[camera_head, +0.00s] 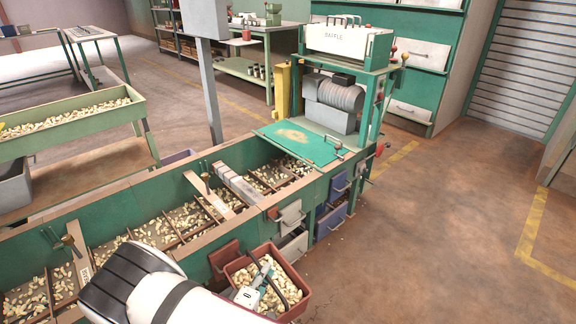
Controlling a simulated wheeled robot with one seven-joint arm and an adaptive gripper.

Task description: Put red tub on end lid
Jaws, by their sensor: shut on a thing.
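The red tub (299,307) is at the bottom centre, full of pale nuts. It is beside the near side of the green hopper trough, out over its outer wall. My gripper (263,281) reaches in from the lower left and is shut on the tub; my arm hides the tub's near left part. The exact contact of the fingers is hard to make out. The end lid (297,145) is a flat green panel with a worn pale patch and a small handle (334,143), at the far right end of the trough. Its top looks bare.
The trough (128,213) has several compartments of nuts, with wooden bars and a pale block (237,184) across it. Drawers and handles (290,215) jut from its near side. A machine marked DAFFLE (338,40) stands behind the lid. Floor at right is clear.

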